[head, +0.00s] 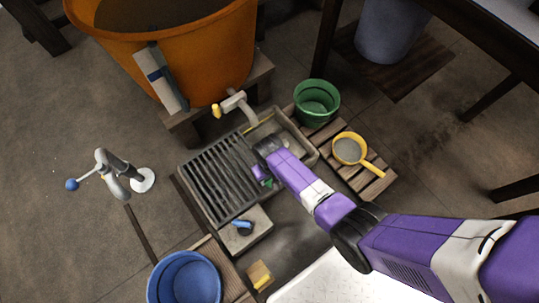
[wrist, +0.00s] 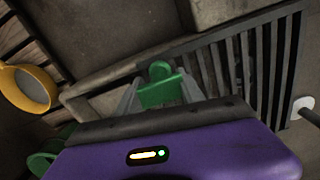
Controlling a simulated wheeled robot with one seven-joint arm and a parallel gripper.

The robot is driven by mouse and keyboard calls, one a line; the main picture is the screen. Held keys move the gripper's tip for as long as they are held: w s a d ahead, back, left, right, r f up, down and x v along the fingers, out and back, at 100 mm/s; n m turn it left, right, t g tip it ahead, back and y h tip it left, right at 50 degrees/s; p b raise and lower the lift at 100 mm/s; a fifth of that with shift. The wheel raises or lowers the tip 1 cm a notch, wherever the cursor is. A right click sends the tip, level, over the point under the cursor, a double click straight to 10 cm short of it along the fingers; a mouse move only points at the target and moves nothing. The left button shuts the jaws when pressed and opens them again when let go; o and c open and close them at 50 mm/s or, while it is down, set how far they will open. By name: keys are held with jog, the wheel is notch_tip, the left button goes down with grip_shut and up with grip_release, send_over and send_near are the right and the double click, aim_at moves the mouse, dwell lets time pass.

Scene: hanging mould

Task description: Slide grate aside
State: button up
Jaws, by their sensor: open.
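The dark slatted grate (head: 212,180) lies over the left part of a stone trough (head: 290,133) in the head view. Its slats (wrist: 236,65) also show in the wrist view, running off to the right. My gripper (head: 262,176) is at the grate's right edge. In the wrist view its two grey fingers are apart, and a green handle-like part (wrist: 160,92) with a round end shows between them. I cannot tell whether the fingers touch it. My purple arm hides some of the trough in the head view.
An orange tub (head: 200,50) with a tap (head: 236,104) stands behind the trough. A green bucket (head: 317,103) and a yellow pan (head: 349,149) stand on the right. A blue bucket (head: 184,281) is at front left. A grey pipe stand (head: 122,170) is left, with open floor around it.

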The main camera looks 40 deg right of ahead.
notch_tip(320, 180, up, 7)
jog(key=p, duration=0.3)
jog(key=shift+r+p, duration=0.15)
jog(key=shift+p, duration=0.15)
jog(key=shift+w, duration=0.1)
